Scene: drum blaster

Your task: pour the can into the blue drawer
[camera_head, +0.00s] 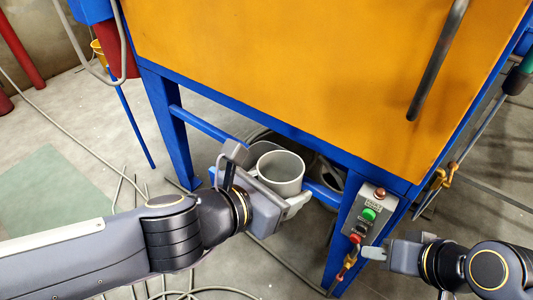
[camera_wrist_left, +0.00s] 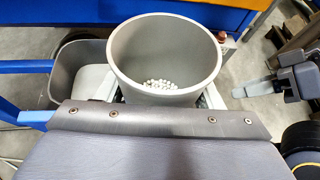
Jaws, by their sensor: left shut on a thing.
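A round grey can (camera_head: 280,172) is held by my left gripper (camera_head: 288,198) in front of the blue frame, under the orange panel. In the left wrist view the can (camera_wrist_left: 165,85) is open at the top, looks close to upright, and has small white beads (camera_wrist_left: 172,84) at its bottom. A grey open bin (camera_wrist_left: 62,88) with a blue bar across its front lies left of the can; I cannot tell whether it is the blue drawer. My right gripper (camera_head: 375,253) looks shut and empty, beside the button box.
A button box (camera_head: 369,214) with green and red buttons is fixed to the blue leg at right. The orange panel (camera_head: 300,60) with a dark handle (camera_head: 437,62) overhangs. Cables lie on the floor. Open floor (camera_head: 60,190) is at left.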

